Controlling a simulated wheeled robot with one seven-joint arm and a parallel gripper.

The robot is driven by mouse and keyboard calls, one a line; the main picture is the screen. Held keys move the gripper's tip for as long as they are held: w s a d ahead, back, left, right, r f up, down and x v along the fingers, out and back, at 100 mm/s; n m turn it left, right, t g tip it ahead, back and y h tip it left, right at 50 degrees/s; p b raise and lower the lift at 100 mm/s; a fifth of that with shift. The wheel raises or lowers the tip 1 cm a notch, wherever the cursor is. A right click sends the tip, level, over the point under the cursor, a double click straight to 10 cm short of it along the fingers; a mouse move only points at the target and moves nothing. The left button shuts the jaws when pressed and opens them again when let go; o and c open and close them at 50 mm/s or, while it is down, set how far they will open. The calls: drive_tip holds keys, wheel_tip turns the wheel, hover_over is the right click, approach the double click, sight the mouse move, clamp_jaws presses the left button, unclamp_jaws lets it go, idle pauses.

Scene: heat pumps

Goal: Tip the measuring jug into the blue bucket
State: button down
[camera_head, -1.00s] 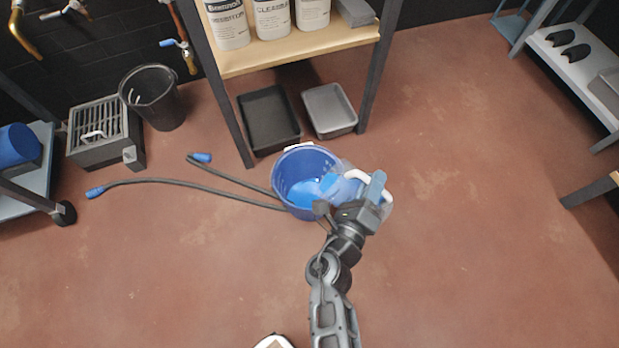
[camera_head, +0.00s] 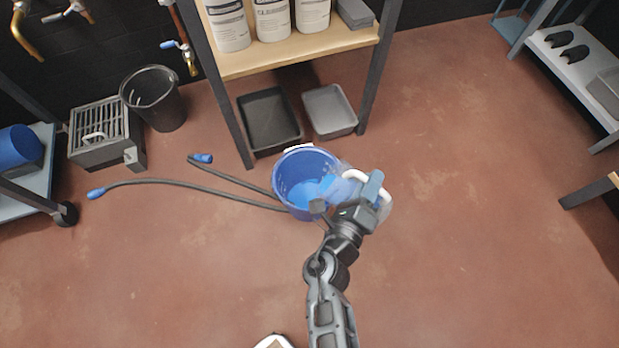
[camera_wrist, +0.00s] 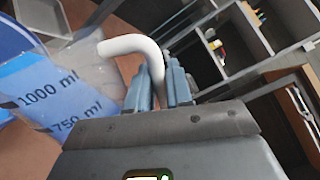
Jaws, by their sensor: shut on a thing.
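The blue bucket (camera_head: 291,176) stands on the floor in front of the wooden shelf in the head view. My gripper (camera_head: 374,187) is just to the right of its rim, shut on the white handle of the clear measuring jug (camera_head: 346,187). The jug is tilted, with its mouth towards the bucket and blue showing at its left end. In the wrist view, the clear jug wall (camera_wrist: 84,88) shows 1000 ml and 750 ml marks with blue behind them. The white handle (camera_wrist: 135,45) runs between my fingers. Whether liquid is flowing is unclear.
Two hoses with blue ends (camera_head: 150,182) lie on the floor left of the bucket. A black tray (camera_head: 268,118) and a grey tray (camera_head: 330,110) sit under the shelf behind it. A black bin (camera_head: 155,97) stands at the back left.

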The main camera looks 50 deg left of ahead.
sight(353, 171)
drive_tip(key=shift+s+a+r+n+p, duration=0.15)
drive_tip(key=shift+a+r+n+p, duration=0.3)
drive_tip(key=shift+r+p, duration=0.15)
idle(1.6)
drive_tip(key=shift+s+a+r+n+p, duration=0.25)
drive_tip(key=shift+a+p, duration=0.15)
drive_tip(key=shift+a, duration=0.1)
drive_tip(key=shift+s+a+r+n+p, duration=0.1)
drive_tip(key=shift+a+n+p, duration=0.15)
drive_tip(key=shift+a+p, duration=0.2)
drive_tip(key=shift+s+a+r+n+p, duration=0.25)
drive_tip(key=shift+a+p, duration=0.1)
drive_tip(key=shift+a, duration=0.2)
idle(1.5)
drive_tip(key=shift+s+a+r+n+p, duration=0.15)
drive_tip(key=shift+a+r+n+p, duration=0.1)
drive_tip(key=shift+a+n+p, duration=0.25)
drive_tip(key=shift+s+a+r+n+p, duration=0.15)
drive_tip(key=shift+a+r+n+p, duration=0.15)
drive_tip(key=shift+a+p, duration=0.25)
idle(1.7)
